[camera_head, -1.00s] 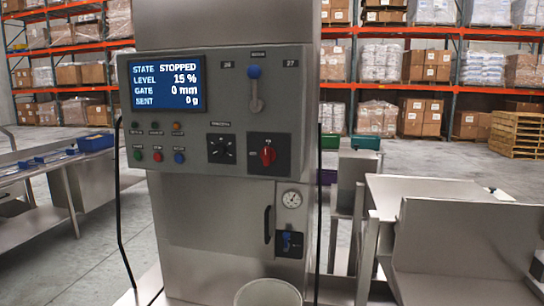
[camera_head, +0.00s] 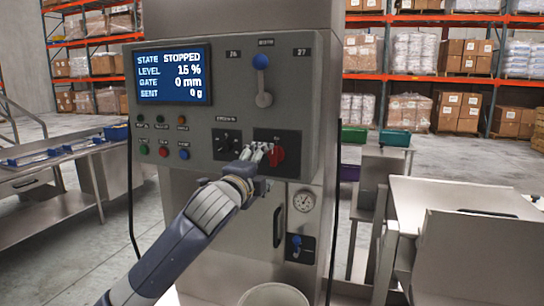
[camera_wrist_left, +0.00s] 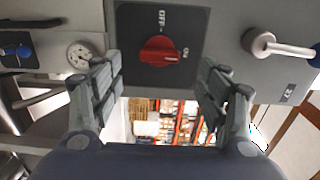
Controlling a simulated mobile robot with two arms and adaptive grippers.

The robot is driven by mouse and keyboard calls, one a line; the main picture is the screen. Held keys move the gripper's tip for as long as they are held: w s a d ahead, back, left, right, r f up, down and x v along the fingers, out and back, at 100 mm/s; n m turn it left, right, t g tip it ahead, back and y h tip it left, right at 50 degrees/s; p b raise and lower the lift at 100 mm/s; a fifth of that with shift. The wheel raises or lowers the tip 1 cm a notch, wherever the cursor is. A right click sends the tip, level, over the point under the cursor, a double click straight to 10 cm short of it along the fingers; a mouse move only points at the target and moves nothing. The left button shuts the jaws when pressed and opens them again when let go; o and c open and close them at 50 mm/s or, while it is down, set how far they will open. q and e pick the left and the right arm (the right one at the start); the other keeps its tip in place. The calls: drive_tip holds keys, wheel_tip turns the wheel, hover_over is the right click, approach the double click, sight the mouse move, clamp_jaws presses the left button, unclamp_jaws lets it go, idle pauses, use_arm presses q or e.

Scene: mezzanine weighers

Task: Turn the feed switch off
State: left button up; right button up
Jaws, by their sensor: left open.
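The red rotary switch (camera_head: 277,156) sits on a black plate on the grey control panel, partly hidden by my left gripper. It also shows in the left wrist view (camera_wrist_left: 160,50), with OFF and ON marked on its plate. Its long grip lies crosswise there, with one end toward ON. My left gripper (camera_head: 258,150) is open and empty, its fingertips close to the switch. In the left wrist view the fingers (camera_wrist_left: 163,70) stand apart, one to each side of the knob and below it. I cannot tell whether they touch it. My right gripper is not in view.
The screen (camera_head: 174,76) reads STOPPED, level 15 %, gate 0 mm, sent 0 g. A black dial (camera_head: 227,144) lies left of the switch, a blue-knobbed lever (camera_head: 262,80) above it. Buttons sit at lower left. A gauge (camera_head: 304,201) and blue valve (camera_head: 297,241) are below.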

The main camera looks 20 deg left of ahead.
sight(273, 157)
use_arm(q)
drive_tip(key=w, duration=0.2)
drive_tip(key=w+p, duration=0.1)
drive_tip(key=w, duration=0.4)
drive_tip(key=shift+w+d, duration=0.25)
drive_tip(key=c, duration=1.1)
